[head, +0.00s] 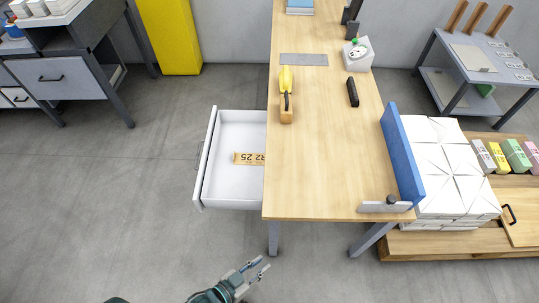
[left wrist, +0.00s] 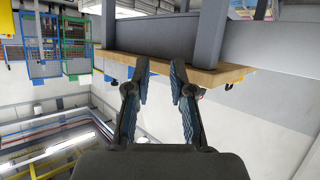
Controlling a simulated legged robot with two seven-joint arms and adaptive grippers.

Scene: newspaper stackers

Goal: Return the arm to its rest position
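My left gripper (head: 256,268) is low in the head view, over the grey floor in front of the table's near edge and left of its near leg. It is apart from the table and the drawer. In the left wrist view its two fingers (left wrist: 160,88) stand apart with nothing between them, so it is open and empty. My right gripper is in neither view.
A wooden table (head: 330,150) has an open white drawer (head: 225,190) on its left side, with a wooden ruler-like piece (head: 249,158) inside. A stack of white paper (head: 440,170) stands right of a blue panel (head: 402,155). The floor at left is clear.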

